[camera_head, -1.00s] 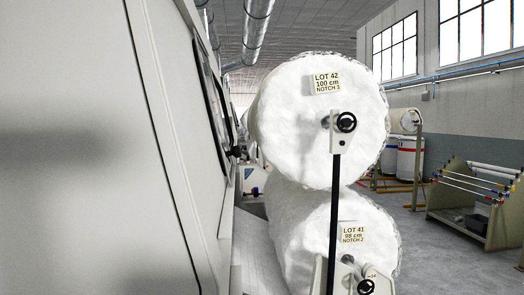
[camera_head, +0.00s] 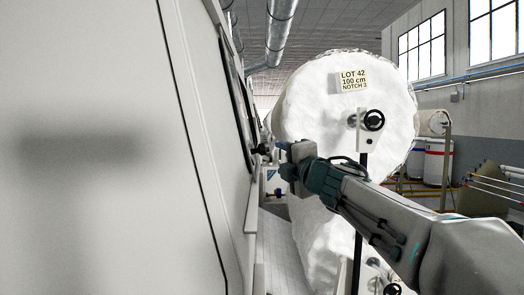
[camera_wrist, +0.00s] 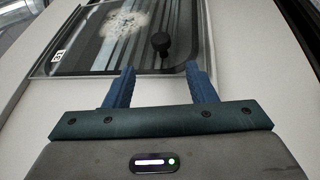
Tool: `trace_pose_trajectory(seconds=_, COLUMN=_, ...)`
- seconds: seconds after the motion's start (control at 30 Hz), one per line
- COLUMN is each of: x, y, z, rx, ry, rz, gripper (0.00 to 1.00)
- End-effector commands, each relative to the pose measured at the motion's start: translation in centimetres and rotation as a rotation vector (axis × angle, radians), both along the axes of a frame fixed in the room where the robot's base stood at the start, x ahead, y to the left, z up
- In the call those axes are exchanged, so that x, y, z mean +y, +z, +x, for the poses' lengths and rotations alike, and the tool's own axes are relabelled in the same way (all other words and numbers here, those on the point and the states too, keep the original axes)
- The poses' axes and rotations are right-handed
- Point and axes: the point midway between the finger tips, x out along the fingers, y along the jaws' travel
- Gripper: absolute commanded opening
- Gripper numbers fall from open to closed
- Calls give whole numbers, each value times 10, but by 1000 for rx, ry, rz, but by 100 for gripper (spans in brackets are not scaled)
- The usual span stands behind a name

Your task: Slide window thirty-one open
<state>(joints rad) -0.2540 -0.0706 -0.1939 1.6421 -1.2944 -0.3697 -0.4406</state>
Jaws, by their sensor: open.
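The window (camera_wrist: 100,55) is a dark glass pane in a pale frame, with a white fuzzy patch and streaks on it. A small white label (camera_wrist: 57,57) is at its left edge; I cannot read it surely. A black round knob (camera_wrist: 160,43) stands out near its lower right corner. In the head view the window (camera_head: 238,88) is nearly edge-on in the pale machine side, with the knob (camera_head: 263,149) jutting out. My gripper (camera_wrist: 160,70) is open and empty; its blue fingers point at the pane, with the knob beyond and between them. In the head view my gripper (camera_head: 279,150) is close to the knob.
The pale machine wall (camera_head: 90,150) fills the left. A narrow floor strip (camera_head: 280,245) runs between them. A rack with rods (camera_head: 490,185) stands farther right.

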Motion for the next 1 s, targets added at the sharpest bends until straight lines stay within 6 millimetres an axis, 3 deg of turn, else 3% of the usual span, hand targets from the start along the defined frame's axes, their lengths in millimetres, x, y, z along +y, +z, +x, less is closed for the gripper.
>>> trace_pose_trajectory(seconds=0.6, x=40, y=11, z=91, rx=4, ry=-2, rz=3, gripper=51)
trace_pose_trajectory(seconds=0.8, x=48, y=13, z=111, rx=4, ry=-2, rz=4, gripper=51)
trace_pose_trajectory(seconds=1.0, x=51, y=13, z=118, rx=3, ry=-3, rz=5, gripper=51)
